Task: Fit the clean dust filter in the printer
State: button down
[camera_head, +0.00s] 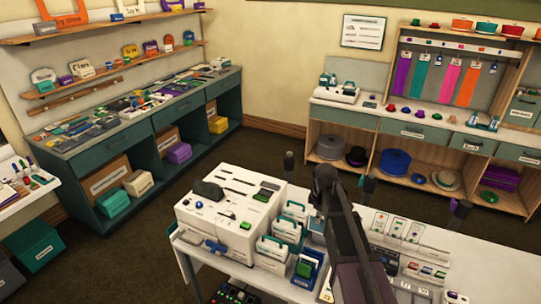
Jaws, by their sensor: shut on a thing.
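A large white boxy machine (232,225), which looks like the printer, stands on the white table at the lower middle. Dark parts and a small green part lie on its top. White and green cased pieces (272,250) stand at its right side, with a blue holder (306,268) beside them. I cannot tell which piece, if any, is the clean dust filter. My dark arm rises from the bottom edge, right of these pieces, and hides part of the table. I cannot make out my gripper's fingers or anything held in them.
The white table (490,268) runs on to the right with cards and small trays. A teal cabinet (140,150) with crowded top stands at the left wall. A wooden shelf unit (405,150) with hats and ribbons stands at the back right. Dark floor lies between.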

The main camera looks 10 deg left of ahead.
jog(key=shift+f+b, duration=0.95)
jog(key=shift+b, duration=0.1)
jog(key=shift+d, duration=0.1)
